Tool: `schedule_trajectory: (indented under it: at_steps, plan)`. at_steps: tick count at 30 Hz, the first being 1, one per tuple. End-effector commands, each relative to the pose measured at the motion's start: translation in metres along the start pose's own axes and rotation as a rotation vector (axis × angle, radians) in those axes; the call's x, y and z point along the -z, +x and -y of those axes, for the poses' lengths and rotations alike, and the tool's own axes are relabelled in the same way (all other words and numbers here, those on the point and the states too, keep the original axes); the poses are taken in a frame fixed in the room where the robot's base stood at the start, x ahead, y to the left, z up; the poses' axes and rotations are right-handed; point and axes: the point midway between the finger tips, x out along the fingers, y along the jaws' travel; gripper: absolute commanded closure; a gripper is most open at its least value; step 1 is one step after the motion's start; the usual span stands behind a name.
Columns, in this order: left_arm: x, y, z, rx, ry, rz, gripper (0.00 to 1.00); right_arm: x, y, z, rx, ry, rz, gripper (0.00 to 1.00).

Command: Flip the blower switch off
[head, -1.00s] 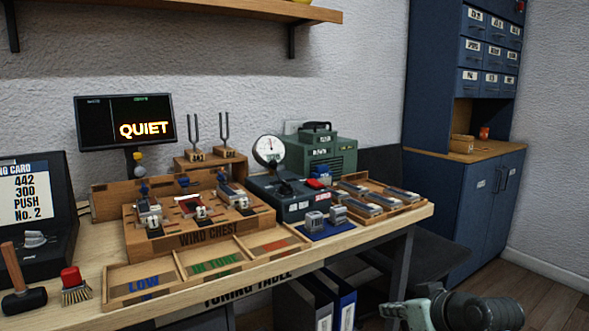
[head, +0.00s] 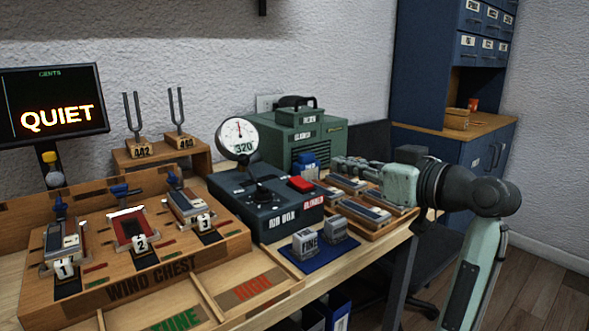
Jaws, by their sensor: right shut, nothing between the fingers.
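The dark air box (head: 246,207) stands on the table, with a round dial gauge (head: 238,134) and a black knob on it. A red switch (head: 301,184) sits on its right part, above a red label that seems to read "BLOWER". I cannot tell which way the switch is tipped. My right gripper (head: 342,163) reaches in from the right, fingers pointing left. It is shut and empty, to the right of the switch and apart from it in the picture. My left gripper is not in view.
A green blower unit (head: 306,136) stands behind the air box. A blue object (head: 306,163) is close by the switch. A wooden tray (head: 376,231) of metal parts lies under my right arm. The wind chest (head: 150,262) is at left; a screen (head: 52,104) reads "QUIET".

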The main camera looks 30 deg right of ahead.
Motion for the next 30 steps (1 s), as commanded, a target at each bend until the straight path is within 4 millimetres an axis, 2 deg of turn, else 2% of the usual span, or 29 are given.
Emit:
schedule_trajectory:
  at_steps: [10, 14, 17, 29, 30]
  plan:
    - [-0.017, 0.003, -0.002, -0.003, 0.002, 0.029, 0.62, 0.001, 0.0, 0.0, 0.0, -0.001, -0.003, 1.0]
    - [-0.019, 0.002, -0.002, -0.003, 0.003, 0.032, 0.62, 0.001, 0.006, 0.0, 0.002, 0.002, -0.003, 1.0]
    - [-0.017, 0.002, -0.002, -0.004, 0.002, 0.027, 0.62, 0.002, 0.018, 0.001, 0.004, 0.003, -0.004, 1.0]
    - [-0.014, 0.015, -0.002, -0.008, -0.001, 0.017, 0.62, 0.003, 0.102, 0.002, 0.005, 0.003, -0.003, 1.0]
    - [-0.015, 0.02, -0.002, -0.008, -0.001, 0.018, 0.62, -0.008, 0.104, 0.001, 0.002, 0.004, 0.0, 1.0]
